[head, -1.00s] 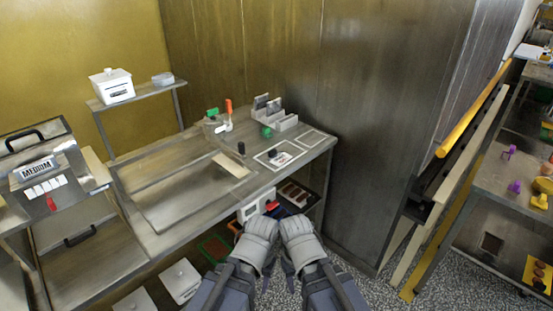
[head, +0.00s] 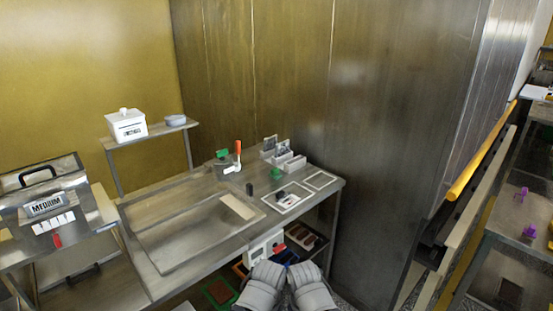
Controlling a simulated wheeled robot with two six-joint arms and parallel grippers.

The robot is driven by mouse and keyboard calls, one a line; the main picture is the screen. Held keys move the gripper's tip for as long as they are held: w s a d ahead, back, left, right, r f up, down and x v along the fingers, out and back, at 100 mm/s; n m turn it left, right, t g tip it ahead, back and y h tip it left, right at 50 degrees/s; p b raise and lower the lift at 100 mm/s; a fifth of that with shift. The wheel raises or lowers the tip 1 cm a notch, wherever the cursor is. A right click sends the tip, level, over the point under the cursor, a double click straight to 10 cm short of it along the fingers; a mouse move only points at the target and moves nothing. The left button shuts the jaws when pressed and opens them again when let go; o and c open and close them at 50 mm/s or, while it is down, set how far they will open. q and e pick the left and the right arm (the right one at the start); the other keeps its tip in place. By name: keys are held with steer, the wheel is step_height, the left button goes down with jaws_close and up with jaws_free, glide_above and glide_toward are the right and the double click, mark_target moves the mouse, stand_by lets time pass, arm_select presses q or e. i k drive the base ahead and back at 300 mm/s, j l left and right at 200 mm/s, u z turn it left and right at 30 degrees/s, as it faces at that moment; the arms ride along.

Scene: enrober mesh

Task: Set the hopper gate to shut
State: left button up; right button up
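No part is labelled as the hopper gate, and I cannot tell for sure which one it is. An upright orange-red handle (head: 238,148) with a white lever part (head: 233,168) stands at the back of the steel table, beside a small green piece (head: 222,154). A steel machine (head: 85,187) at the left has a plate reading MEDIUM (head: 45,204) and a small red tab (head: 57,240). My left gripper (head: 268,272) and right gripper (head: 302,270) are side by side at the bottom, in front of the table and apart from these parts. Their finger openings are not clear.
The steel table (head: 150,262) carries a wooden strip (head: 238,206), a dark upright knob (head: 250,188), a green cup (head: 276,175) and grey holders (head: 290,162). A white lidded box (head: 126,126) is on a back shelf.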

mark_target(56, 236)
steer(key=u, duration=1.7)
